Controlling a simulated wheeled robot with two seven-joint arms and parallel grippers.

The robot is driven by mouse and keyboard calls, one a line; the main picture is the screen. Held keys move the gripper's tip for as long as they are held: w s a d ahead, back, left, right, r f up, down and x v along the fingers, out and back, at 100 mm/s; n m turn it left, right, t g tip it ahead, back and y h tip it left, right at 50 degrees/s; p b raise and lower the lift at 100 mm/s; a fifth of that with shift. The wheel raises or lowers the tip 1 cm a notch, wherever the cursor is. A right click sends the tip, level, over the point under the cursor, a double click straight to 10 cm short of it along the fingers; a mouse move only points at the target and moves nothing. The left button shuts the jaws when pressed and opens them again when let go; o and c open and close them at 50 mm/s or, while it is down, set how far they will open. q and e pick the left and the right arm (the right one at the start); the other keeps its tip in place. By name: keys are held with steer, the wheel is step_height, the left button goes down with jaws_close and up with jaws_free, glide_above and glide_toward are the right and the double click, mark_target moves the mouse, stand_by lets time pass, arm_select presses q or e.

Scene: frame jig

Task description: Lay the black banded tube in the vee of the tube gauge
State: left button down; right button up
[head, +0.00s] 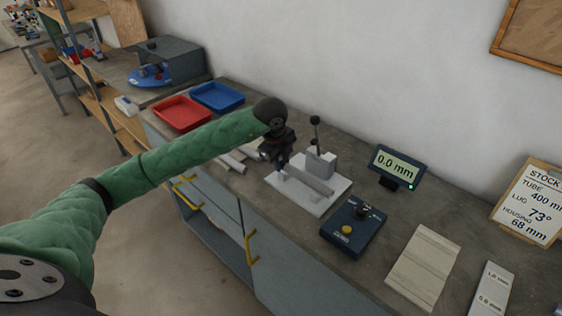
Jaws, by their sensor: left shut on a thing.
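The tube gauge (306,205) is a pale plate with a grey block and an upright lever at its back, in the middle of the head view. A long grey bar shape (318,185) lies slantwise over the plate; I cannot tell whether it is the vee, a tube or both. My left gripper (281,164) points down at the bar's far left end. It is shut on what looks like the black banded tube, mostly hidden by the fingers; no black band shows clearly. My right gripper is not in view.
Several pale tubes (233,160) lie left of the gauge, partly behind my left arm. A red tray (182,113) and a blue tray (216,97) stand farther back. A digital readout (396,167) showing 0.0 mm and a blue box (352,231) stand right of the gauge.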

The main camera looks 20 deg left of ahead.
arm_select(q)
steer(key=shift+s+d+f, duration=0.15)
steer(key=shift+s+f, duration=0.15)
steer(key=shift+f, duration=0.45)
steer(key=c, duration=1.2)
jaws_free()
steer(key=shift+f, duration=0.1)
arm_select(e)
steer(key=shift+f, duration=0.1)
arm_select(q)
steer(key=shift+r+b, duration=0.35)
steer(key=shift+r, duration=0.05)
steer(key=shift+c, duration=0.2)
steer(key=shift+o, duration=0.7)
steer(key=v, duration=0.2)
steer(key=b+v, duration=0.1)
steer(key=v, duration=0.1)
steer(key=b+v, duration=0.1)
steer(key=v, duration=0.2)
steer(key=shift+w, duration=0.25)
steer(key=shift+v, duration=0.85)
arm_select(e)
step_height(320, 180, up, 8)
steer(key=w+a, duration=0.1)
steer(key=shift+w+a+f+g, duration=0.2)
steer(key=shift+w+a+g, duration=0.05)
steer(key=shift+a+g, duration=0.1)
arm_select(q)
steer(key=shift+w, duration=0.2)
